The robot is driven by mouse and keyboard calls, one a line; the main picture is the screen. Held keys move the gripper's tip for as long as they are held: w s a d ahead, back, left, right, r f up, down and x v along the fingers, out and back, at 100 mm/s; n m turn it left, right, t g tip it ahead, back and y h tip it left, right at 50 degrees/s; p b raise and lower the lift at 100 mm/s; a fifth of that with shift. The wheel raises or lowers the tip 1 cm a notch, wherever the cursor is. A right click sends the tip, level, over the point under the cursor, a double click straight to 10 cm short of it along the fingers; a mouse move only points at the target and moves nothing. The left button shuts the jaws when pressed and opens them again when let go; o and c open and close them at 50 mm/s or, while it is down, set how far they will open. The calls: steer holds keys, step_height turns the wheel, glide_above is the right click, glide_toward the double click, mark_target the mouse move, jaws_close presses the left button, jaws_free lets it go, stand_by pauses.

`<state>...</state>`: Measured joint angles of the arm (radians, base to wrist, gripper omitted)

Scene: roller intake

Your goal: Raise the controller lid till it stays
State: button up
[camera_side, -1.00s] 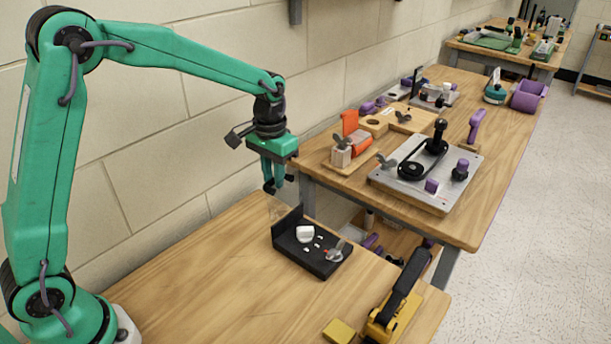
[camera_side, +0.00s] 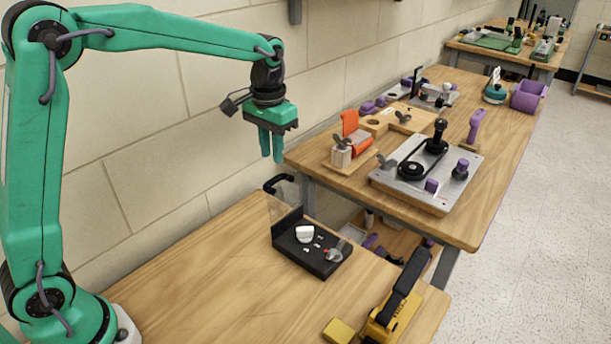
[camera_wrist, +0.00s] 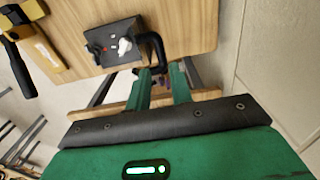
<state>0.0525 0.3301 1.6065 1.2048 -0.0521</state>
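The controller (camera_side: 312,256) is a black box with a white knob (camera_side: 305,234) on the near table. Its lid (camera_side: 284,204) looks clear and stands raised at the box's back left edge, with a black curved handle (camera_side: 279,183) at its top. The exact lid angle is hard to tell. My gripper (camera_side: 272,158) is above the handle and apart from it, with nothing between its fingers. In the wrist view, my gripper (camera_wrist: 163,72) shows its two fingers spread, near the black handle (camera_wrist: 155,48); the controller (camera_wrist: 108,42) is beyond.
A yellow device with a black lever (camera_side: 400,295) and a yellow block (camera_side: 339,331) sit at the near table's front right. A second table (camera_side: 465,225) behind holds a grey plate with knobs (camera_side: 440,190) and an orange clamp (camera_side: 352,130). A wall is close on the left.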

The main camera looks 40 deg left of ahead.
step_height(320, 180, up, 6)
steer(key=shift+r, duration=0.15)
stand_by(0.5)
steer(key=s+a+r+t, duration=0.2)
steer(key=s+r+t, duration=0.1)
steer(key=s, duration=1)
steer(key=s+f+t, duration=0.2)
steer(key=s+f, duration=0.3)
steer(key=s, duration=0.6)
steer(key=shift+a+t, duration=0.2)
steer(key=shift+t, duration=0.1)
